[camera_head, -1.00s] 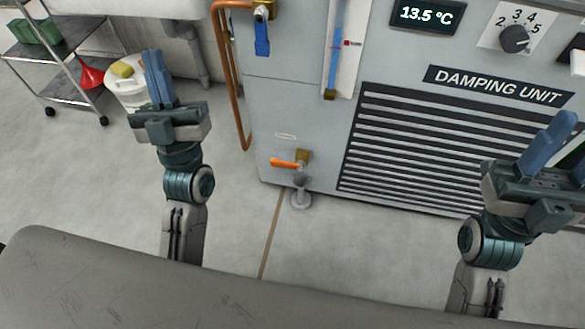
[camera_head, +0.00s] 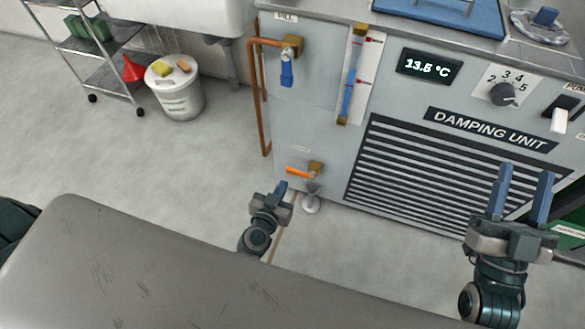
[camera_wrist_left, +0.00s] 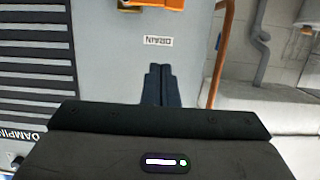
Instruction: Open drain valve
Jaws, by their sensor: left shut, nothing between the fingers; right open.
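The drain valve's orange lever (camera_head: 299,171) points left, roughly level, from its brass body (camera_head: 316,168) low on the grey unit's front. A metal drain funnel (camera_head: 311,203) stands on the floor just below. My left gripper (camera_head: 281,186) is shut and empty, in front of the unit a little below and left of the lever, apart from it. In the left wrist view, which is upside down, the lever (camera_wrist_left: 160,4) is cut by the top edge, and the shut fingers (camera_wrist_left: 160,70) lie near the DRAIN label (camera_wrist_left: 158,41). My right gripper (camera_head: 523,173) is open and empty before the vent grille.
A blue-handled valve (camera_head: 287,72) and a copper pipe (camera_head: 263,110) are above and left of the drain valve. A white bucket (camera_head: 180,98) and a wheeled cart (camera_head: 98,60) stand at the left. The floor (camera_head: 150,160) left of my left gripper is clear.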

